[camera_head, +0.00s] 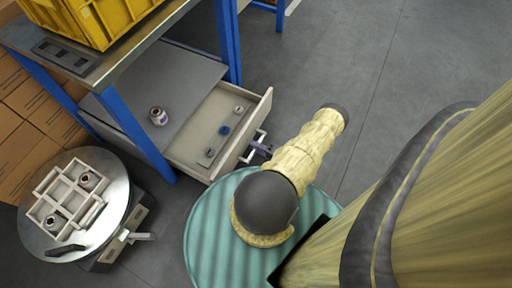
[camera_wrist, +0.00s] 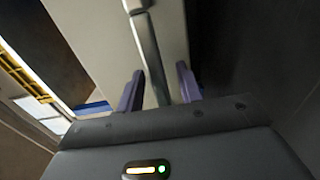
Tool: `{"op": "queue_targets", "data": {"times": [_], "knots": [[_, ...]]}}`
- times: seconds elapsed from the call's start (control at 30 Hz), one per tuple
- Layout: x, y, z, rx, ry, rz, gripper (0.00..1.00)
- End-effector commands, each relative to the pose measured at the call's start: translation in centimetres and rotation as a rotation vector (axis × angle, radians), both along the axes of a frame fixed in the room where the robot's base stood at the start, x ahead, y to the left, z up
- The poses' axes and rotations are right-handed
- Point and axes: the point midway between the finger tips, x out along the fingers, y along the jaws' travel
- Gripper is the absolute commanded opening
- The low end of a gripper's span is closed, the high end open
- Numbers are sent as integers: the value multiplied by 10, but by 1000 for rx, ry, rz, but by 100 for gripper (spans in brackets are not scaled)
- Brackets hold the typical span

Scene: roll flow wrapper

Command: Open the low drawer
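The low drawer (camera_head: 182,152) under the blue-legged workbench stands pulled out, with its inside showing. Its grey bar handle (camera_head: 246,156) is on the front panel (camera_head: 241,136). My gripper (camera_head: 262,149) is at this handle, with its purple fingers seen small. In the wrist view the handle bar (camera_wrist: 150,55) runs between the two fingers of my gripper (camera_wrist: 158,88). The fingers stand apart on either side of the bar, with a narrow gap visible. The drawer front fills the area behind the bar.
Several small items, one a blue round one (camera_head: 224,130), lie in the drawer. A small jar (camera_head: 158,116) stands on the shelf above. A round metal table (camera_head: 113,217) with a white divided tray (camera_head: 62,184) is at left. Cardboard boxes (camera_head: 40,105) stand behind. Grey floor is clear at upper right.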

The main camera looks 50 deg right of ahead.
Motion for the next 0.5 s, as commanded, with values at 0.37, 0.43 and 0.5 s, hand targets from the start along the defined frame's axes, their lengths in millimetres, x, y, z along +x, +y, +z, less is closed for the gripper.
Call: {"op": "queue_targets", "data": {"times": [0.37, 0.43, 0.5], "knots": [[-43, -13, 2, -2, 1, -5, 36], [-57, -17, 2, -1, 1, -4, 36], [-70, -20, 1, -1, 2, -4, 36]]}}
